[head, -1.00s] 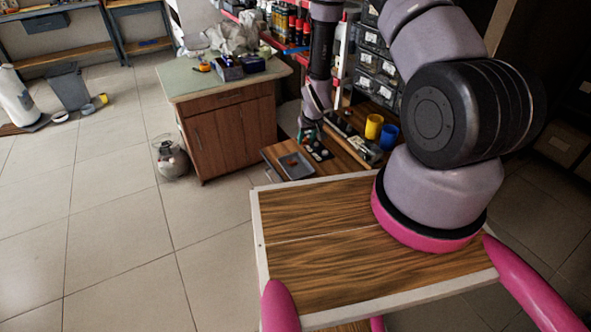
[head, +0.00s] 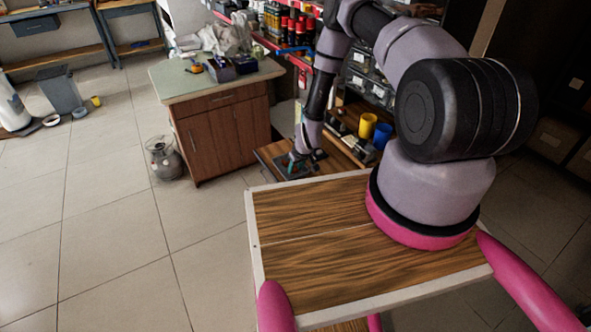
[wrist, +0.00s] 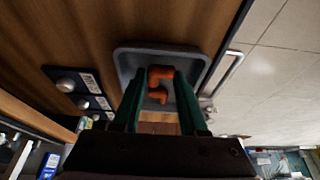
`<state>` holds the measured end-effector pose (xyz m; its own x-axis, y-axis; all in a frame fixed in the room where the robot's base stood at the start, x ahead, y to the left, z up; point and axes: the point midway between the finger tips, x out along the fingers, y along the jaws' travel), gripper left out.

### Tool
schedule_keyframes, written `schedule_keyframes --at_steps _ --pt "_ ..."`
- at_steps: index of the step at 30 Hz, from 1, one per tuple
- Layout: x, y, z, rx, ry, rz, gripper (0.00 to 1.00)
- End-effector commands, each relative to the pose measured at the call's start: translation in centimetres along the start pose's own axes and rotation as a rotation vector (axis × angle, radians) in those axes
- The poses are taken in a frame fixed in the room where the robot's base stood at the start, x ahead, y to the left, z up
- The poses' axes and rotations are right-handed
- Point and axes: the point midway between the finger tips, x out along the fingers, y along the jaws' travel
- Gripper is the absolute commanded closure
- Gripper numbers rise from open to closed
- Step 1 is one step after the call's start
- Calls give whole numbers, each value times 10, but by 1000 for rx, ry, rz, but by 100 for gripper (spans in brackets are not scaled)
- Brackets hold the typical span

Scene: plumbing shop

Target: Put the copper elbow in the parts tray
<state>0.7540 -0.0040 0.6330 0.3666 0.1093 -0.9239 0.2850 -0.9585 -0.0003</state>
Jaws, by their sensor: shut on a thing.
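In the wrist view my gripper (wrist: 160,78) has its two green fingers closed around a copper elbow (wrist: 161,73), held at the fingertips. The grey parts tray (wrist: 124,66) lies under the fingers on the wooden top, and the held elbow appears over its inside. A second, smaller-looking copper piece (wrist: 157,96) shows between the fingers and seems to lie in the tray. In the head view my gripper (head: 298,163) is low over the bench's left end and hides much of the tray; the elbow cannot be made out there.
Black pads with round metal fittings and labels (wrist: 67,83) lie left of the tray in the wrist view. A metal handle (wrist: 228,72) is at the bench edge. A yellow cup (head: 367,125) and blue cup (head: 382,136) stand on the bench. A wooden cabinet (head: 220,130) stands left.

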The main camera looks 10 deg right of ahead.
Motion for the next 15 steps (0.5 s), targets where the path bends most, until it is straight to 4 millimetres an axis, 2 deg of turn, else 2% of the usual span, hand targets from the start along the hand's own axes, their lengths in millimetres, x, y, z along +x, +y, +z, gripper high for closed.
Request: schedule_keyframes --at_steps 3,12,13,14,15 --pt "8 0 3 0 1 0 100" --pt "10 0 4 0 0 0 100" --pt "10 0 4 0 0 0 46" --pt "10 0 4 0 0 0 35" --pt "10 0 4 0 0 0 28"
